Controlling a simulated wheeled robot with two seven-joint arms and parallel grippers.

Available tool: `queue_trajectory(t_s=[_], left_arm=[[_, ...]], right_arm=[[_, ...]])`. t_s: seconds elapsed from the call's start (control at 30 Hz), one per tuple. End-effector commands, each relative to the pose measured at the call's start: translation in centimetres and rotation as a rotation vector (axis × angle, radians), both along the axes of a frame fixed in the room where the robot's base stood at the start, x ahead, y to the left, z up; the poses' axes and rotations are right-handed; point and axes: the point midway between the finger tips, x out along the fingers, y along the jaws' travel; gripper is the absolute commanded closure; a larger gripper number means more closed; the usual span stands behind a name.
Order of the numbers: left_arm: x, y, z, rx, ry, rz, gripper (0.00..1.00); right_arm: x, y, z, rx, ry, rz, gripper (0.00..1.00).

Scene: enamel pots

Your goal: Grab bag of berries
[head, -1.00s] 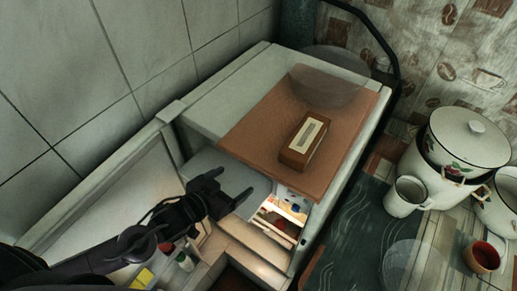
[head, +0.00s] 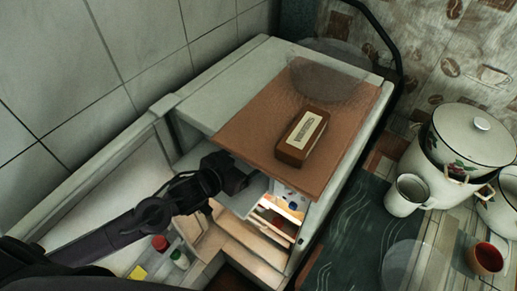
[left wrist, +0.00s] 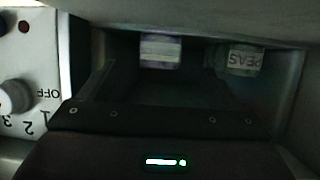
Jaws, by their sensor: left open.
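I cannot pick out the bag of berries for certain. In the left wrist view a pale package (left wrist: 160,50) with an unreadable label sits at the back of the dark freezer compartment. A second package (left wrist: 245,60), marked PEAS, is to its right. My left gripper (head: 238,180) is open at the mouth of the compartment, under the front edge of the fridge top. Its fingertips are partly hidden in the head view, and neither package is in its grasp. My right gripper is not in view.
The fridge (head: 225,90) carries a brown board (head: 245,130), a brown box (head: 300,140) and a clear bowl (head: 325,80). A dial (left wrist: 14,97) is left of the compartment. The open door (head: 110,200) holds bottles. Enamel pots (head: 470,135) stand at right.

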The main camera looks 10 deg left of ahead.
Motion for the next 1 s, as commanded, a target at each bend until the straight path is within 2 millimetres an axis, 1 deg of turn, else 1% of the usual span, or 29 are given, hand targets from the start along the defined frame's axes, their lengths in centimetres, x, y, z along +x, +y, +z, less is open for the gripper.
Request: queue_trajectory(t_s=[0.03, 0.2, 0.3, 0.43, 0.5, 0.6, 0.93, 0.97, 1.0], left_arm=[[1.1, -0.4, -0.2, -0.002, -0.007, 0.001, 0.16], [3.8, -1.8, -0.1, -0.003, -0.006, 0.000, 0.16], [5.3, -2.4, -0.1, -0.003, -0.005, 0.000, 0.16], [6.7, -3.2, 0.0, -0.001, -0.004, -0.001, 0.16], [7.1, -3.3, -0.4, 0.000, -0.002, 0.000, 0.16], [7.4, -3.4, -0.5, 0.001, -0.001, 0.001, 0.16], [7.5, -3.5, -0.4, 0.001, 0.000, 0.000, 0.16], [7.5, -3.5, -0.4, 0.001, 0.000, 0.000, 0.19], [7.5, -3.5, -0.4, 0.001, 0.000, 0.000, 0.24]], right_arm=[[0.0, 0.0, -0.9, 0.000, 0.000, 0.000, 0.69], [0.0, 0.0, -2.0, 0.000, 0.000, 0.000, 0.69], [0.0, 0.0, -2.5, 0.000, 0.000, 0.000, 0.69], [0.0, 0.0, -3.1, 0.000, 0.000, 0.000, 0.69], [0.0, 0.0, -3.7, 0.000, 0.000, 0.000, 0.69], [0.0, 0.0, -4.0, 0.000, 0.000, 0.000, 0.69], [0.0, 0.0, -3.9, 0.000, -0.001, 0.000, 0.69], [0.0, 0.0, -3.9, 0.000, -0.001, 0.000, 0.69], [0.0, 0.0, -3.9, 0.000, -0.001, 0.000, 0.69]])
